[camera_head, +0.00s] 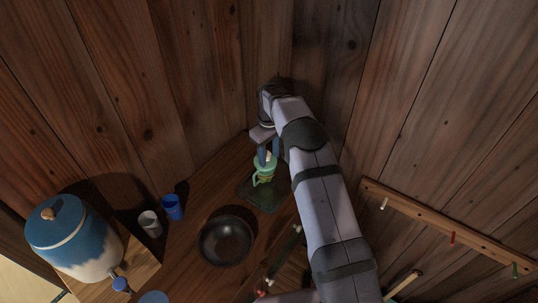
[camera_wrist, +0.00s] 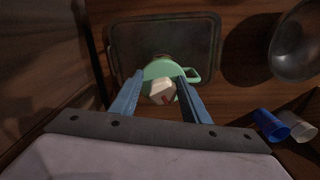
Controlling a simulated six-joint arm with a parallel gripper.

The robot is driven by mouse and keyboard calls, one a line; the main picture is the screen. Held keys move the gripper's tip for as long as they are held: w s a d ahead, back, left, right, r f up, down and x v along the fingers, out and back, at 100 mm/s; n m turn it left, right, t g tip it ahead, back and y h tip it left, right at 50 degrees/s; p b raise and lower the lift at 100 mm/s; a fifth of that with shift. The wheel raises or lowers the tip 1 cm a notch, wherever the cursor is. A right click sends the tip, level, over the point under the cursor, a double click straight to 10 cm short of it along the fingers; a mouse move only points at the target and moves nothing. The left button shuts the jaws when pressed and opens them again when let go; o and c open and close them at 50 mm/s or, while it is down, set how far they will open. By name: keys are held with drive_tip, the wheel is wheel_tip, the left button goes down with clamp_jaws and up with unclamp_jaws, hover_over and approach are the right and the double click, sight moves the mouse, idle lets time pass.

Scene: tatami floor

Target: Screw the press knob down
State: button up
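The press is a light green body with a side handle (camera_head: 263,174), standing on a dark green tray (camera_head: 268,198). In the wrist view the green body (camera_wrist: 160,68) shows its handle to the right. A pale, blocky knob with a red mark (camera_wrist: 162,91) sits in front of it. My gripper (camera_wrist: 160,80) has its two blue fingers apart, one on each side of the knob. I cannot tell whether either finger touches it. In the head view my gripper (camera_head: 268,151) is above the press and partly covers it, so the knob is hard to make out there.
A dark bowl (camera_head: 226,242), a blue cup (camera_head: 172,207) and a pale grey cup (camera_head: 150,224) stand left of the tray. A large blue and white pot (camera_head: 75,240) is farther left. Wooden walls close in behind; a peg rail (camera_head: 450,235) is on the right.

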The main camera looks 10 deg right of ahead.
sight(268, 155)
drive_tip(key=shift+s+a+f, duration=0.25)
drive_tip(key=shift+s+f, duration=0.1)
drive_tip(key=shift+f, duration=0.35)
drive_tip(key=shift+w+a+r+g+p, duration=0.1)
drive_tip(key=shift+w+r+g+p, duration=0.05)
drive_tip(key=shift+r+p, duration=0.4)
drive_tip(key=shift+w+a+r+g+p, duration=0.15)
drive_tip(key=shift+r+p, duration=0.25)
drive_tip(key=shift+r, duration=0.2)
drive_tip(key=r, duration=0.1)
drive_tip(key=r+p, duration=0.1)
drive_tip(key=shift+d+r+p, duration=0.3)
drive_tip(key=shift+r, duration=0.05)
drive_tip(key=shift+r+p, duration=1.3)
drive_tip(key=shift+r, duration=0.8)
